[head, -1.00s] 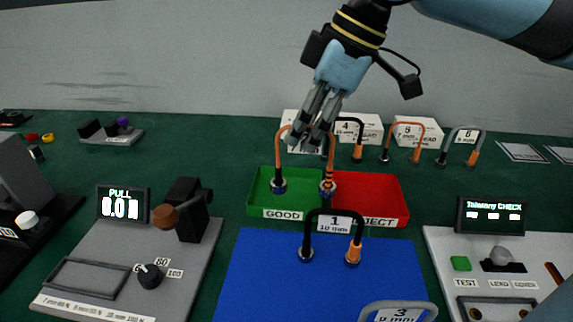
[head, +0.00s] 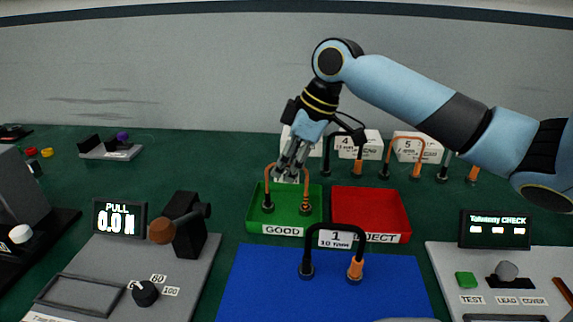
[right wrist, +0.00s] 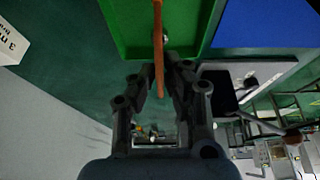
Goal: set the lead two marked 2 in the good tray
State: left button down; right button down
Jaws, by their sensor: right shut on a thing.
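My right gripper (head: 288,172) is shut on an orange lead (head: 268,183), an arch with two dark-footed ends. In the head view both ends are within the outline of the green good tray (head: 255,222). Whether they touch its floor I cannot tell. No number on this lead can be read; the gripper covers its top. In the right wrist view the orange lead (right wrist: 158,45) runs upright between the fingers (right wrist: 160,80), in front of the green tray (right wrist: 118,30). My left gripper is not in view.
The red reject tray (head: 370,205) adjoins on the right. More leads and number cards (head: 410,146) stand behind. The pull tester (head: 190,225) is left, the check box (head: 495,230) right.

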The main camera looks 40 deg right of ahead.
jog(key=c, duration=1.4)
grip_release()
jog(key=p+v, duration=0.1)
jog(key=v, duration=1.1)
